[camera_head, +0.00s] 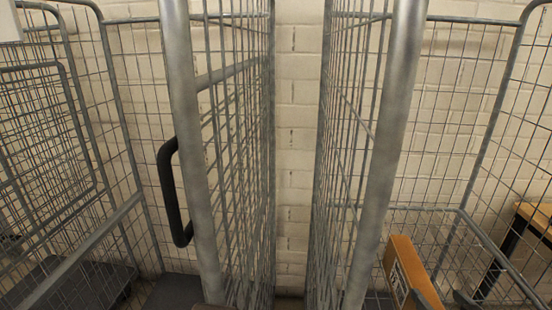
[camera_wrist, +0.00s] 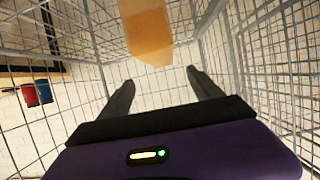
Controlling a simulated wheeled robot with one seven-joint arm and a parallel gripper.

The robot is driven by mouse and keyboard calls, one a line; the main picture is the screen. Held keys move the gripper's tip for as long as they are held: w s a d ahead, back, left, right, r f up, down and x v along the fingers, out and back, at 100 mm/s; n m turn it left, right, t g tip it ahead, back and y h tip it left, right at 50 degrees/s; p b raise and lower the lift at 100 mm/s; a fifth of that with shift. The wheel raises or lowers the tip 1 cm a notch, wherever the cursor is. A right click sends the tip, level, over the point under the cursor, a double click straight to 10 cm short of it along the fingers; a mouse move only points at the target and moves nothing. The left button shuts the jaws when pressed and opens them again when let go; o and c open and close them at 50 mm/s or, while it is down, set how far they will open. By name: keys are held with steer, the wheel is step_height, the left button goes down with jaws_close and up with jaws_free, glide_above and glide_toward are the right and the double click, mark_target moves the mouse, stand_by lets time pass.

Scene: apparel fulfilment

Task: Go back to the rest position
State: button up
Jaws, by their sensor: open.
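My gripper (camera_wrist: 158,90) shows in the wrist view with its two dark fingers spread wide apart. It is open, with nothing between the fingers. A cardboard box (camera_wrist: 146,30) is beyond the fingertips at the top of the wrist view, apart from them. Wire mesh cage walls (camera_wrist: 245,60) surround the gripper in that view. In the head view, a cardboard box (camera_head: 409,270) stands low in the right-hand cage trolley (camera_head: 388,150).
A second wire cage trolley (camera_head: 187,150) with a black handle (camera_head: 172,192) stands on the left. A narrow gap between the trolleys shows the pale brick wall (camera_head: 298,150). A wooden-topped table (camera_head: 537,218) is at the right edge. Red and blue cups (camera_wrist: 37,93) show in the wrist view.

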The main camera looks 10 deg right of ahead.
steer(key=shift+m+t+h, duration=0.6)
steer(key=shift+t+h, duration=0.3)
steer(key=r, duration=0.1)
steer(key=d+r, duration=0.1)
steer(key=r, duration=0.2)
steer(key=shift+s+d+r, duration=0.1)
steer(key=shift+d+r, duration=0.15)
steer(key=shift+d, duration=0.15)
steer(key=s+a+f+n+y, duration=0.2)
steer(key=s+a+f, duration=0.1)
steer(key=s+a, duration=0.8)
steer(key=s+a+f+n+y, duration=0.2)
steer(key=s+a, duration=0.9)
steer(key=s, duration=0.7)
steer(key=shift+s+a+f+n+y, duration=0.3)
steer(key=shift+a+f+y, duration=0.1)
steer(key=shift+f+y, duration=0.4)
